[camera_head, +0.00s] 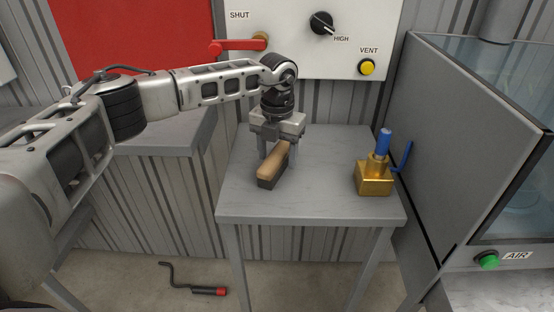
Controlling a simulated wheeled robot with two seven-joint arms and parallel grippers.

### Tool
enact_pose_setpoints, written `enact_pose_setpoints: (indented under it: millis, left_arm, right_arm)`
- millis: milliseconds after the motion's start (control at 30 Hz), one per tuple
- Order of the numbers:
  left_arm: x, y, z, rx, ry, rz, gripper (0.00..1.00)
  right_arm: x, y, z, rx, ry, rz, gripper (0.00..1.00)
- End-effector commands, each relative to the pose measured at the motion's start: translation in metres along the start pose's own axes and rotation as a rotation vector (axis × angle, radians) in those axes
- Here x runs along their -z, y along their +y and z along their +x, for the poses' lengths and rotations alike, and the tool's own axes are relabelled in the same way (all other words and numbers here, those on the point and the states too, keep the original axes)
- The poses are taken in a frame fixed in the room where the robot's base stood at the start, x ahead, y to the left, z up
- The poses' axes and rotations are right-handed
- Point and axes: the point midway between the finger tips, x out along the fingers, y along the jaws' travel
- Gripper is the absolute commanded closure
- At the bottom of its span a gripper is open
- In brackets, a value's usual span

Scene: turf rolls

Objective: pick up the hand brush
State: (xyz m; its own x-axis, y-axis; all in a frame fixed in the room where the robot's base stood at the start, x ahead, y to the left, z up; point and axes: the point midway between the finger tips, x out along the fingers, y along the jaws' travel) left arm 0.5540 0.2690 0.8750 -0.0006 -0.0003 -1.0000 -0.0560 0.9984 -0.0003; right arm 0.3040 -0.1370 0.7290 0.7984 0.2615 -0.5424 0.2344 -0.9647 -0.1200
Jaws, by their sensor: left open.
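The hand brush (270,168) has a light wooden handle and a dark bristle part. It lies on the small grey table (310,209), left of its middle, pointing toward the front edge. My left gripper (276,152) points down over the brush's far end. Its fingers are apart, one on the left of the handle and the other largely hidden behind it. I cannot tell whether the fingers touch the brush. My right gripper is not in view.
A brass block with a blue handle (375,178) stands on the table's right side. A grey glass-fronted cabinet (465,130) closes off the right. A panel with a red lever (240,46), a knob (321,23) and a yellow button (366,67) is behind. A crank (200,290) lies on the floor.

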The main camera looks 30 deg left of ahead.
Motion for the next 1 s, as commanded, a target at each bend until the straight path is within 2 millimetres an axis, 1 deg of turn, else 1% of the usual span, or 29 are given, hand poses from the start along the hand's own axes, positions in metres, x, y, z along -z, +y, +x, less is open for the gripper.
enact_pose_setpoints:
  millis: [33, 133, 367, 400, 467, 500, 567, 633, 667, 867, 1000]
  left_arm:
    - [0.0006, 0.001, 0.0073, -0.002, 0.003, -0.002, 0.42]
    - [0.0002, 0.0009, 0.0147, -0.001, 0.0, -0.001, 0.42]
    - [0.0002, 0.0008, 0.0166, -0.001, 0.0, -0.001, 0.42]
    - [0.0002, 0.0008, 0.0165, -0.001, 0.0, -0.001, 0.47]
    - [0.0001, 0.0007, 0.0164, -0.001, 0.0, -0.001, 0.64]
    - [0.0001, 0.0007, 0.0163, -0.001, 0.0, -0.001, 0.75]
    - [0.0001, 0.0007, 0.0162, -0.001, 0.0, -0.001, 0.92]
    - [-0.0001, 0.0007, 0.0158, 0.0, -0.001, -0.001, 0.93]
    - [-0.0001, 0.0007, 0.0157, 0.0, -0.001, -0.001, 0.97]
    - [-0.0002, 0.0007, 0.015, 0.0, -0.001, -0.001, 0.97]
    - [-0.0006, 0.0007, 0.009, 0.001, -0.003, -0.002, 0.97]
  right_arm:
    - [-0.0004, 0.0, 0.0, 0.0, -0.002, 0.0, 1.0]
    - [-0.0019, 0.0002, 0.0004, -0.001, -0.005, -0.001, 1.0]
    - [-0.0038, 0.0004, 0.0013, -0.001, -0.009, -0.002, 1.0]
    - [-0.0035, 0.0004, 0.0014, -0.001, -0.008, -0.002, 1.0]
    - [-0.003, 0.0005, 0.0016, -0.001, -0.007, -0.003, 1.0]
    - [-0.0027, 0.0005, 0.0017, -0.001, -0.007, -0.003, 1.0]
    - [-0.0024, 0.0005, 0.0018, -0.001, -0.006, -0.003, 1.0]
    - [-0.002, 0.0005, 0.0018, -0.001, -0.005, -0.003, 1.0]
    - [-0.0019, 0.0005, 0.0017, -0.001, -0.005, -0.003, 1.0]
    - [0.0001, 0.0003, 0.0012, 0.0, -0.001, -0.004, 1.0]
    - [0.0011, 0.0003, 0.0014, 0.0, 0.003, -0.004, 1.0]
